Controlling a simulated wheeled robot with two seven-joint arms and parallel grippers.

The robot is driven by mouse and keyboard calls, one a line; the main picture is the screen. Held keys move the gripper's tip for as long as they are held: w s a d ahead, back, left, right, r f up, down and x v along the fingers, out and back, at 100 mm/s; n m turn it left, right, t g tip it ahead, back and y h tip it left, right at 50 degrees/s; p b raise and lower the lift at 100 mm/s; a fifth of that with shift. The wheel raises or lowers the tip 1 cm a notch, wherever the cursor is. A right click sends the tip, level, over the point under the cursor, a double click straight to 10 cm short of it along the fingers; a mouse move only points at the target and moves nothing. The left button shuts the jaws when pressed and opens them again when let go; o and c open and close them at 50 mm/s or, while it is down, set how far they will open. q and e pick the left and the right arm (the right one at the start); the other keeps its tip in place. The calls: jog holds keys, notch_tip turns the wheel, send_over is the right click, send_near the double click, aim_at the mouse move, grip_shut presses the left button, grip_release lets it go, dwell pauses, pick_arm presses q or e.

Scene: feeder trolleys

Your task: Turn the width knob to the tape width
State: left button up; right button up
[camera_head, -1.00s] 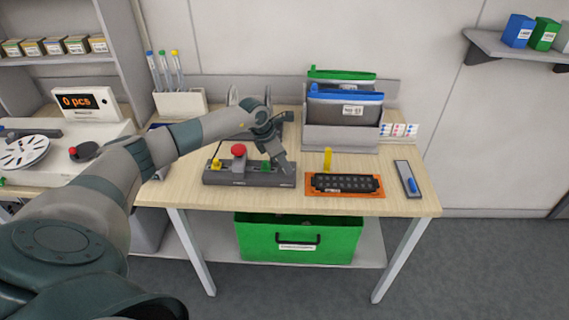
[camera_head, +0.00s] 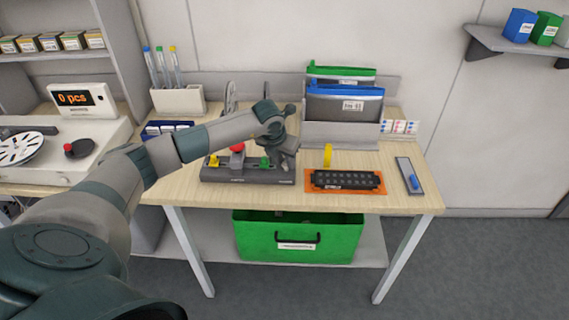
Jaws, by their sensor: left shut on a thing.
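A dark grey control box (camera_head: 238,180) lies on the wooden table, with a yellow part (camera_head: 213,161), a red knob (camera_head: 237,148) and a green part (camera_head: 264,162) on top. My left gripper (camera_head: 286,161) points down at the right end of the box, just right of the green part. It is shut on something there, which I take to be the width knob. The gripper hides the knob, so its setting cannot be read. My right gripper is not in view.
An orange tray with a black strip (camera_head: 345,182) lies right of the box, with a yellow upright piece (camera_head: 327,155) behind it. A grey bin with folders (camera_head: 340,135) stands behind. A small grey plate with a blue part (camera_head: 413,183) lies far right.

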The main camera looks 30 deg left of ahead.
pick_arm(q)
jog(key=shift+n, duration=0.4)
jog(key=o, duration=1)
jog(key=shift+r+b, duration=0.15)
jog(key=shift+b, duration=0.15)
jog(key=shift+s+r+b, duration=0.25)
jog(key=shift+r+b, duration=0.05)
jog(key=shift+r, duration=0.3)
jog(key=shift+d+b+v, duration=0.15)
jog(key=shift+b+v, duration=1.05)
jog(key=shift+v, duration=2.8)
jog(key=shift+d+b+v, duration=0.2)
jog(key=shift+b+v, duration=0.95)
jog(key=shift+v, duration=2.8)
jog(key=shift+d, duration=0.1)
